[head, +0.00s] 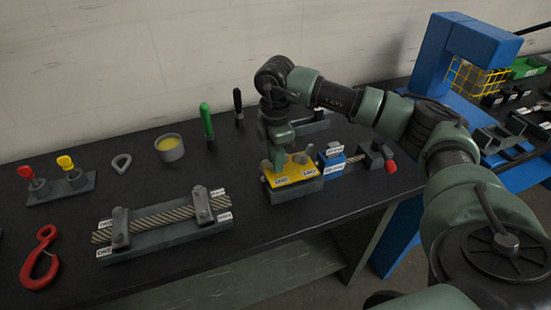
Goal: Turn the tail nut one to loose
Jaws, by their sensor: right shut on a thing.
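My right gripper (279,161) points down onto the yellow-topped block (293,180) at the middle of the bench. It is shut on a small upright part there, which I take to be tail nut one. The part is mostly hidden by the fingers, so its turn position cannot be told. Small white labels sit on the block's front edge, too small to read surely. A grey tab (300,158) stands on the yellow top, right of the fingers. My left gripper is not in view.
A blue clamp block (331,161) with a red-knobbed screw (390,166) stands close on the right. A grease tin (170,148) and green-handled tool (207,121) stand behind.

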